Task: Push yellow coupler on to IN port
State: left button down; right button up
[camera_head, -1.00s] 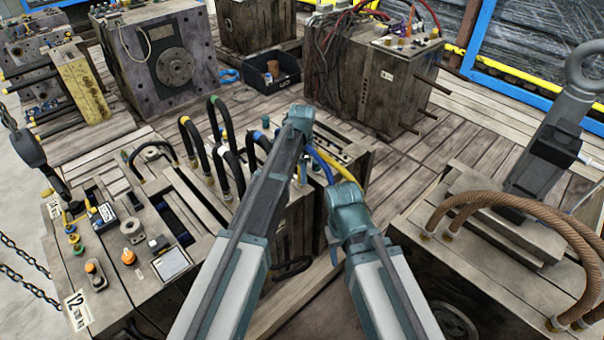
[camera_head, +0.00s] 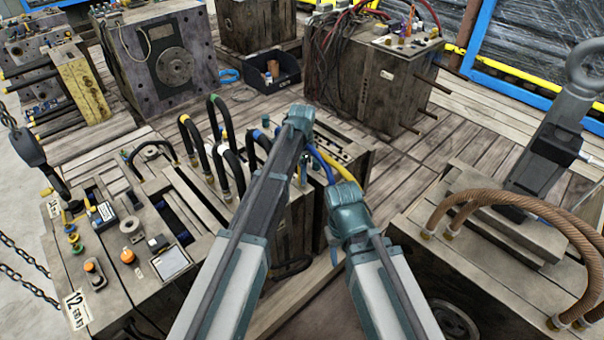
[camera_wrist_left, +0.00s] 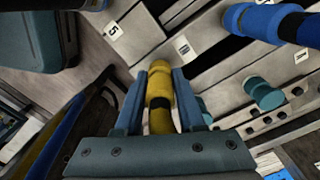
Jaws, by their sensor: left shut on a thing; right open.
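The yellow coupler (camera_wrist_left: 160,88) is between the two teal fingers of my left gripper (camera_wrist_left: 160,76), which is shut on it, in the left wrist view. Its front end points at the mould block's face (camera_wrist_left: 190,60), beside a small white label (camera_wrist_left: 183,46) too small to read surely. The port at its front is hidden, so I cannot tell whether they touch. In the head view, my left gripper (camera_head: 298,121) is at the mould block, and its fingers and the coupler are hidden. My right gripper (camera_head: 346,208) is open beside the block; its fingertips are not clearly visible.
A blue coupler (camera_wrist_left: 258,20) and a teal fitting (camera_wrist_left: 263,93) are on the block's face to the right. Yellow and blue hoses (camera_head: 336,167) run between my grippers. Black hoses (camera_head: 222,135) loop close left of my left arm. Another block with brown hoses (camera_head: 520,208) stands right.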

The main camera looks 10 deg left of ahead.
pick_arm(q)
jog(key=shift+c, duration=2.2)
grip_release()
jog(key=shift+f, duration=0.1)
notch_tip(320, 180, up, 14)
jog(key=p, duration=1.4)
jog(key=shift+f, duration=0.15)
